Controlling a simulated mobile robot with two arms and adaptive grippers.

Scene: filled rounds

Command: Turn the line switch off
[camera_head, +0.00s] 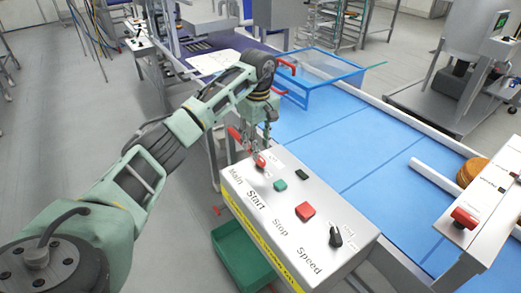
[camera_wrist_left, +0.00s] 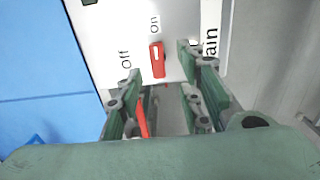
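The line switch is a small red rotary handle (camera_head: 261,161) at the Main end of the grey control box (camera_head: 325,228). In the left wrist view the red handle (camera_wrist_left: 157,59) points toward the printed On; Off is printed to its left. My left gripper (camera_head: 257,148) is just above the switch, fingers pointing down. In the wrist view its fingers (camera_wrist_left: 159,66) stand apart on either side of the handle, with gaps showing; I cannot tell whether either touches it. My right gripper is not in view.
The box also has a green button (camera_head: 280,185), a red button (camera_head: 305,211) and a black knob (camera_head: 336,237). A blue conveyor (camera_head: 340,140) runs behind it. A red emergency button (camera_head: 464,217) sits at right. A green bin (camera_head: 240,255) is below.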

